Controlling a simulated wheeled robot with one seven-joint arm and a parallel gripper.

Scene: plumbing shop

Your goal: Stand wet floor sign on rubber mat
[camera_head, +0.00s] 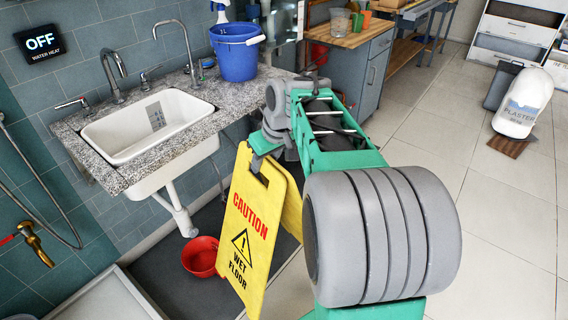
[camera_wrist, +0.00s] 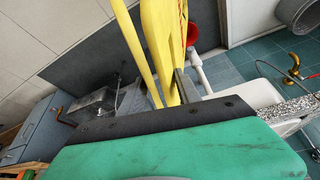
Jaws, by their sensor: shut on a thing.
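The yellow wet floor sign (camera_head: 250,225) hangs upright, its two panels slightly spread, in the middle of the head view. My gripper (camera_head: 262,158) is shut on its top edge by the handle slot. In the wrist view the sign (camera_wrist: 160,45) runs upward from beyond my gripper (camera_wrist: 180,88). The dark grey rubber mat (camera_head: 168,286) lies on the floor under the sink, and also shows in the wrist view (camera_wrist: 85,52). The sign overlaps the mat's right part in the picture. I cannot tell whether its feet touch anything.
A red bowl (camera_head: 201,257) sits on the mat, just left of the sign. The granite counter (camera_head: 222,92) with a white sink (camera_head: 145,125) and blue bucket (camera_head: 236,52) stands behind. A white tray (camera_head: 92,297) edges the mat at left.

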